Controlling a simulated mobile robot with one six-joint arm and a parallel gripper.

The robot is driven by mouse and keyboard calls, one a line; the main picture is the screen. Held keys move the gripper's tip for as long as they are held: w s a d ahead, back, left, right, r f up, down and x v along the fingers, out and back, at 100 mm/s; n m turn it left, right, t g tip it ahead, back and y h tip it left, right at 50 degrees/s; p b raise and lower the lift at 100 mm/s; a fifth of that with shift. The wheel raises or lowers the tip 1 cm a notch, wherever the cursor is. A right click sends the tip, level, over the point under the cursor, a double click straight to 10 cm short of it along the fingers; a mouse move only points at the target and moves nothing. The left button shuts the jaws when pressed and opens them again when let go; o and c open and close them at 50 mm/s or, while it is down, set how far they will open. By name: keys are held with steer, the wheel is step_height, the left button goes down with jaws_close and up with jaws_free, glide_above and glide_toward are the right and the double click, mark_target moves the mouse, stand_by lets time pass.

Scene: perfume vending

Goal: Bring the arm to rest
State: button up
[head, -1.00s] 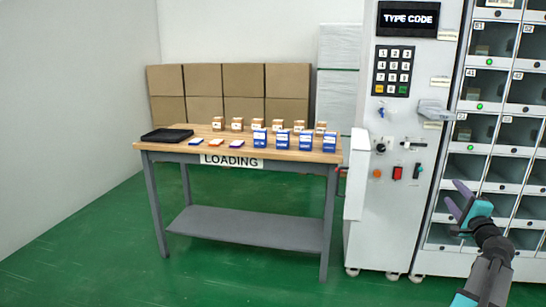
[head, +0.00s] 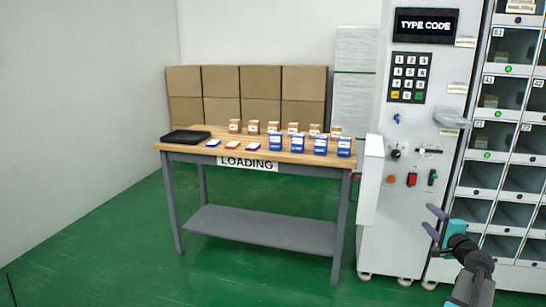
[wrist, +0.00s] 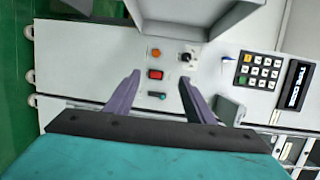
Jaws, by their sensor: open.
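My gripper (head: 432,222) is at the lower right of the head view, in front of the vending machine (head: 402,215). Its two purple fingers are spread with nothing between them. In the wrist view my gripper (wrist: 158,85) is open and faces the machine's front panel. The orange button (wrist: 155,53), the red switch (wrist: 155,75) and a small teal switch (wrist: 157,96) show between or just beyond the fingers, which look apart from the panel.
A loading table (head: 262,148) with a black tray (head: 186,137), blue boxes (head: 320,146) and small orange-and-white boxes stands left of the machine. Brown cartons (head: 262,85) are stacked behind it. Compartments (head: 515,150) line the right. Green floor (head: 110,250) is clear at the left.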

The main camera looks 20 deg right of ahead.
steer(key=w+a+f+n+g+y+p, duration=0.1)
steer(key=w+a+f+n+y+p, duration=0.1)
steer(key=w+a+f, duration=0.45)
steer(key=w+a+f+n+g+y+p, duration=0.1)
steer(key=a+f+n+y, duration=0.2)
steer(key=a, duration=0.6)
steer(key=w+a+f+n+g+y+p, duration=0.1)
steer(key=w+a+f+y+p, duration=0.1)
steer(key=w+a+f, duration=0.35)
steer(key=s+a+f+n+g+y+p, duration=0.25)
steer(key=a+f, duration=0.35)
steer(key=a, duration=0.5)
steer(key=s+a+f+n+g+y+p, duration=0.1)
steer(key=s+a+f+n+g+p, duration=0.15)
steer(key=a+f, duration=0.65)
steer(key=s+a+f+n+g+p, duration=0.35)
steer(key=s+a, duration=0.35)
steer(key=a, duration=0.3)
steer(key=s+a+f+n+g+p, duration=0.2)
steer(key=s+a+g, duration=0.4)
steer(key=a, duration=0.4)
steer(key=s+a+n+g+h+p, duration=0.2)
steer(key=s+n, duration=0.1)
steer(key=s, duration=0.6)
steer(key=s+a+n+g+h+p, duration=0.2)
steer(key=s+n+p, duration=0.1)
steer(key=s, duration=0.7)
steer(key=shift+s+f, duration=0.2)
steer(key=shift+s, duration=0.05)
